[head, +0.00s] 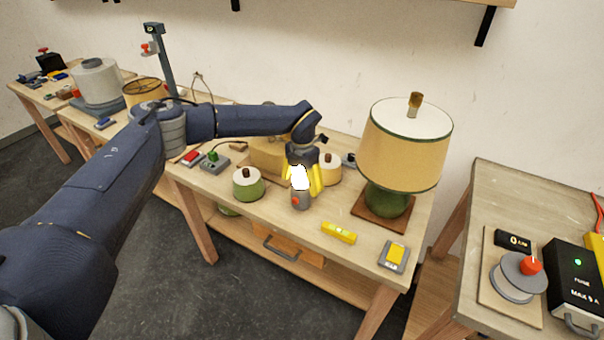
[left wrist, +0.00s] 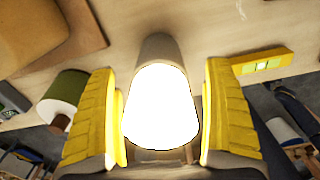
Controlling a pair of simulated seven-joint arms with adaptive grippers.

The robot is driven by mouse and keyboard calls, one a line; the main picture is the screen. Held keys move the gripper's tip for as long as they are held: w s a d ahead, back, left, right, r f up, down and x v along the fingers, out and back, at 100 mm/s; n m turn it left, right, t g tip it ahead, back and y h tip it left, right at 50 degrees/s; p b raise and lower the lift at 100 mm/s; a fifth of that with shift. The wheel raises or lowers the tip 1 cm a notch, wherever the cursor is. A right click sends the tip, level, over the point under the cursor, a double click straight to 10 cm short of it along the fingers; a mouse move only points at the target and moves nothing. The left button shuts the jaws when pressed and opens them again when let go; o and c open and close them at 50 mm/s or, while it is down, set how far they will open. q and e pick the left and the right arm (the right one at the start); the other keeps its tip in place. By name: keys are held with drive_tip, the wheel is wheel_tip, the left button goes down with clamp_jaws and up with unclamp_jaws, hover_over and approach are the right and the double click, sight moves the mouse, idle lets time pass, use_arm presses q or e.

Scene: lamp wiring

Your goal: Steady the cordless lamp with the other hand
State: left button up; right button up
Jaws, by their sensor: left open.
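The cordless lamp (head: 300,202) is small, with a glowing white shade, a grey base and an orange-red spot on its front. It stands upright on the middle table, and no cord shows on it. In the left wrist view the lit lamp (left wrist: 161,108) is between the yellow fingers. My left gripper (head: 303,181) is open and comes down from above, with one finger on each side of the shade. The left wrist view shows the gripper (left wrist: 163,75) with its fingers close to the shade; I cannot tell whether either touches. My right gripper is not in view.
A large lamp with a cream shade (head: 400,152) stands to the right. A green pot (head: 248,184) is to the left, and a yellow level (head: 339,232) and a grey-yellow device (head: 394,256) lie in front. A side table (head: 505,190) stands beyond a gap at right.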

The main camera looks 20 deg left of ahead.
use_arm(q)
drive_tip(key=shift+f, duration=0.8)
drive_tip(key=shift+c, duration=0.4)
drive_tip(key=c, duration=1.5)
drive_tip(key=o, duration=0.9)
drive_tip(key=c, duration=0.8)
drive_tip(key=shift+o, duration=0.2)
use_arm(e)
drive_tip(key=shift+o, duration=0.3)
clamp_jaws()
